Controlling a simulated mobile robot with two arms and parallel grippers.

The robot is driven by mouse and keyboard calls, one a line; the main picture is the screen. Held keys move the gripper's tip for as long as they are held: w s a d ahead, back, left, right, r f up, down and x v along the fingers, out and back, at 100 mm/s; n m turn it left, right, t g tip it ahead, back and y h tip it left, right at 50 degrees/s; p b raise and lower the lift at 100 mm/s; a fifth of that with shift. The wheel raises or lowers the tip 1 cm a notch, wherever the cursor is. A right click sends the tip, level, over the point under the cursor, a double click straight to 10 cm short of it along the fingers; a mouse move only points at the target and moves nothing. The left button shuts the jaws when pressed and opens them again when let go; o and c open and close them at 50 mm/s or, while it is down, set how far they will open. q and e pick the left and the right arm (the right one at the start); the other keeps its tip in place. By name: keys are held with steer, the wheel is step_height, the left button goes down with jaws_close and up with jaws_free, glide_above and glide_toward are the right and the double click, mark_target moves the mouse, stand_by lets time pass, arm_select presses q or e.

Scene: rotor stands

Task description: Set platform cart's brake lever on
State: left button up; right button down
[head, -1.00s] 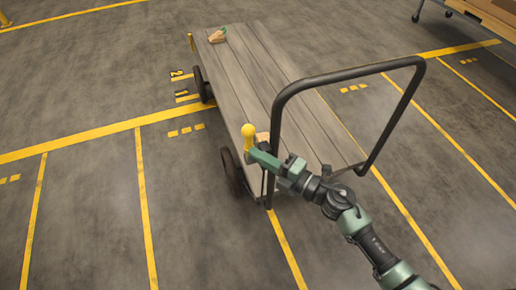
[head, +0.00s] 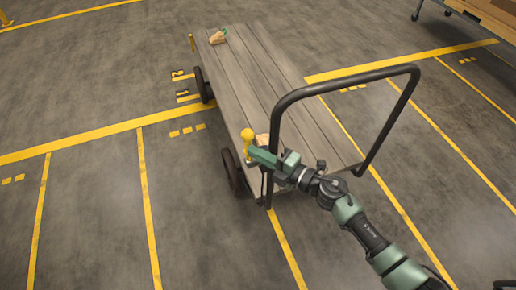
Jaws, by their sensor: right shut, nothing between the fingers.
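The platform cart (head: 240,82) has a grey plank deck, dark wheels and a black tube handle (head: 345,76) at its near end. Its brake lever has a yellow knob (head: 247,134) and stands by the near left corner of the deck. My right gripper (head: 254,154), green-fingered, is shut and empty, with its tips right at the lever just below the knob. I cannot tell whether they touch. The fingers hide the lever's lower part. My left gripper is not in view.
A small tan object with a green part (head: 218,36) lies on the far end of the deck. A small wooden block (head: 262,139) is beside the lever. Another cart (head: 488,14) stands at the upper right. The yellow-lined floor to the left is clear.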

mark_target(251, 139)
steer(key=w+p, duration=0.1)
steer(key=p, duration=0.1)
steer(key=r+m+g+h+p, duration=0.1)
steer(key=p, duration=0.2)
steer(key=shift+w+a, duration=0.35)
steer(key=shift+w, duration=0.35)
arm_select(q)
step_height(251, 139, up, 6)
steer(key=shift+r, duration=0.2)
arm_select(e)
steer(key=shift+w+a+f, duration=0.1)
steer(key=shift+w+a, duration=0.15)
steer(key=shift+w, duration=0.35)
steer(key=shift+w+a+f, duration=0.1)
steer(key=shift+w+a, duration=0.1)
steer(key=shift+w, duration=0.4)
steer(key=shift+r, duration=0.1)
